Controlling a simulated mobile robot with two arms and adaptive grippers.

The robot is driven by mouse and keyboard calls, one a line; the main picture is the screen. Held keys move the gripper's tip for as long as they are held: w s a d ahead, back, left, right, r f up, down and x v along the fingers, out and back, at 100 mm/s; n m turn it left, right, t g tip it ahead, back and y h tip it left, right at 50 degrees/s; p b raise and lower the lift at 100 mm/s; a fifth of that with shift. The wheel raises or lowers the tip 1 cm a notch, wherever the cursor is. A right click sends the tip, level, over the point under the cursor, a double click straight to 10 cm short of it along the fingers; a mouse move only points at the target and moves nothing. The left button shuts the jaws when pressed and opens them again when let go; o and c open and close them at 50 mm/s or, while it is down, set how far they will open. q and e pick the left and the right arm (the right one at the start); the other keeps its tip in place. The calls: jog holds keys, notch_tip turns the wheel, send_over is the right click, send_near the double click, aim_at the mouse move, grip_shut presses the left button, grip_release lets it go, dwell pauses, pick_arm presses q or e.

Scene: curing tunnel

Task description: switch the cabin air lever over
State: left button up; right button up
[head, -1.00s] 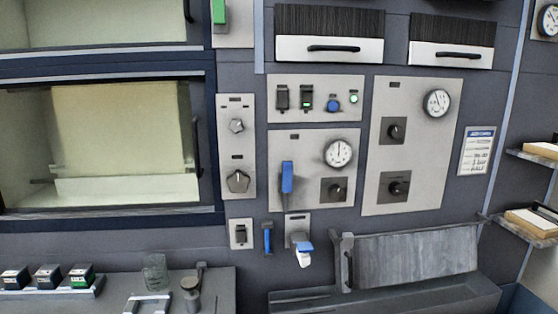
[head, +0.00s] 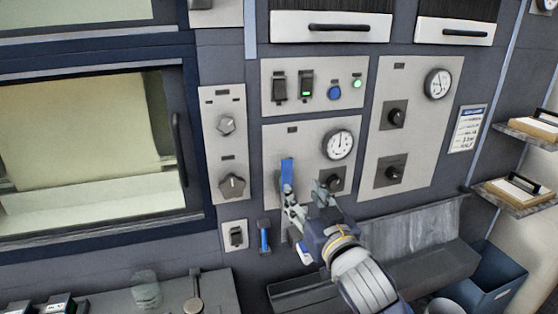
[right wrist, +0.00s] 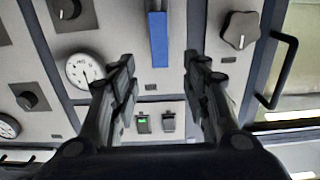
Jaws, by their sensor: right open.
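A blue lever (head: 287,170) stands upright on a grey panel with a round gauge (head: 338,145) and a black knob (head: 335,180). I take it for the cabin air lever; I cannot read its label. My right gripper (head: 306,190) is open in front of this panel, its left finger covering the lever's lower part. In the right wrist view, which is turned over, the blue lever (right wrist: 159,38) lines up with the gap between the open fingers (right wrist: 160,62). I see no contact and cannot tell the distance left to it. My left gripper is out of view.
A smaller blue lever (head: 265,237) and a partly hidden white and blue handle (head: 304,254) are below. A switch panel (head: 314,92) is above, a knob plate (head: 228,160) left. A metal trough (head: 420,240) and blue bin (head: 500,279) lie at lower right.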

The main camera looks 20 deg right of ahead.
aim_at(288, 169)
jog(key=w+p, duration=0.1)
jog(key=w, duration=0.2)
jog(key=w+p, duration=0.1)
jog(key=w, duration=0.2)
jog(key=w+r+p, duration=0.1)
jog(key=w, duration=0.2)
jog(key=shift+a, duration=0.1)
jog(key=shift+w+f, duration=0.15)
jog(key=shift+w, duration=0.55)
grip_shut()
